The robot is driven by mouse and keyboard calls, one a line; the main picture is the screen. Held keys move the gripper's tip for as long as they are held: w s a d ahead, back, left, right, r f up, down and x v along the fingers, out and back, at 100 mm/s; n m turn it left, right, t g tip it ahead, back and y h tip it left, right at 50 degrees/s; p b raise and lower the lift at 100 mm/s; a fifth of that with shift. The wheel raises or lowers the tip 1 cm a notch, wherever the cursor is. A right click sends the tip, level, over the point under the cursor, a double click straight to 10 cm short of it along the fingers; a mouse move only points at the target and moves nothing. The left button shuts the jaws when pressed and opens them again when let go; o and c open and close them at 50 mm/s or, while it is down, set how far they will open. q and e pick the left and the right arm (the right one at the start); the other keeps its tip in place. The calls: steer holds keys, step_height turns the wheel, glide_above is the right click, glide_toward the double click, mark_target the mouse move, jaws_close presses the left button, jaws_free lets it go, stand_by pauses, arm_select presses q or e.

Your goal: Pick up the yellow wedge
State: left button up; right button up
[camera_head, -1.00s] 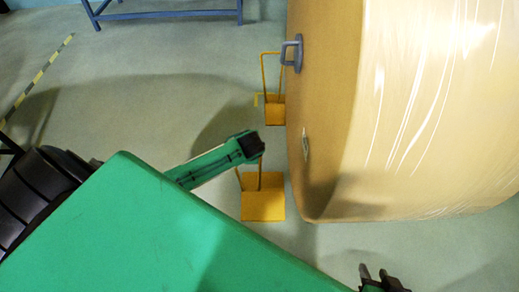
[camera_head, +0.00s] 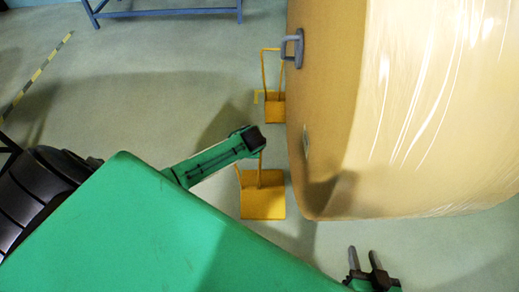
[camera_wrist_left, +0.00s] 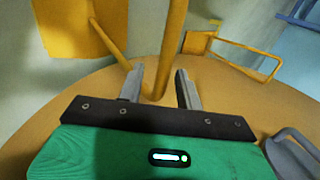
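A yellow wedge (camera_head: 262,204) with a tall bent-rod handle rests on the floor against the near-left underside of the kraft roll (camera_head: 440,110). Its plate (camera_wrist_left: 75,28) and rod handle (camera_wrist_left: 175,35) show in the left wrist view. My left gripper (camera_wrist_left: 160,85) is open, with part of the handle's bend showing between its fingers; contact cannot be told. In the head view the left gripper (camera_head: 257,139) covers the handle's top. A second yellow wedge (camera_head: 274,108) stands farther back along the roll. My right gripper (camera_head: 365,258) is open and empty at the bottom.
A grey handle (camera_head: 292,48) sticks out of the roll's end face. A blue metal frame (camera_head: 165,15) stands at the back. A striped floor line (camera_head: 40,72) runs at the left. The floor left of the wedges is clear.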

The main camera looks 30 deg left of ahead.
arm_select(q)
jaws_close()
stand_by(1.2)
